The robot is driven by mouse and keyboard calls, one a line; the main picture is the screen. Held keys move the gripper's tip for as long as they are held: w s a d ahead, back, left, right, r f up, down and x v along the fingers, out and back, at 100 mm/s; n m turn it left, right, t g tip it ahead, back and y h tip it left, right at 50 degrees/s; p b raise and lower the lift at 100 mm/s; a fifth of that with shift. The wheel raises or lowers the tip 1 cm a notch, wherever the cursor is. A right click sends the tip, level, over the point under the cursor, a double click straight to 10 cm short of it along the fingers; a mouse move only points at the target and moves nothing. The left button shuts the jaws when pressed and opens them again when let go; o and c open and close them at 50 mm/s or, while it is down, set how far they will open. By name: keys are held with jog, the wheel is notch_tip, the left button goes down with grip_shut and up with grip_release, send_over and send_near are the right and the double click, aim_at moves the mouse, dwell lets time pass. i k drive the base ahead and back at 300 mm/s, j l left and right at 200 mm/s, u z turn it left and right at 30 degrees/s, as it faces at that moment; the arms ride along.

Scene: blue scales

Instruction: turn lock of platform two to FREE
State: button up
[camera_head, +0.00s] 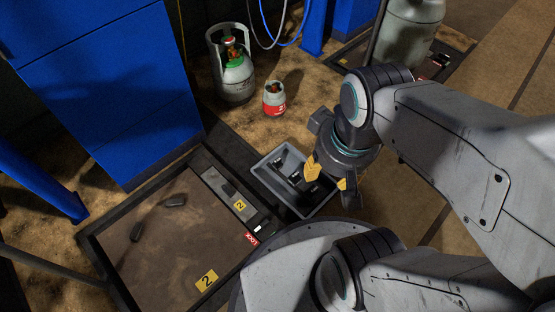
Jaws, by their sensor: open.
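Platform two (165,235) is a low brown plate in a dark frame at the lower left, marked with yellow "2" labels (206,279). Its lock area is on the frame's right side. A red label (251,239) and a small white patch (257,229) show there; their lettering is too small to read surely. The lock's lever and its setting cannot be made out. My gripper (330,178), with yellow on its fingers, is open and empty. It hangs over the right part of a grey tray, up and right of the red label, apart from the lock area.
The grey tray (262,172) holds several dark pieces. Two dark weights (176,201) lie on platform two. A tall gas cylinder (238,78) and a small red-banded one (274,98) stand behind. A blue cabinet (105,90) is at left. Another platform with a large cylinder (408,30) is upper right.

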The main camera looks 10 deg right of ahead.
aim_at(262, 227)
jog(key=l+u, duration=0.35)
jog(key=l, duration=0.15)
jog(key=i+l+u, duration=0.1)
jog(key=l+u, duration=0.2)
jog(key=l, duration=0.25)
jog(key=l+u, duration=0.35)
jog(key=l, duration=0.15)
jog(key=k, duration=0.05)
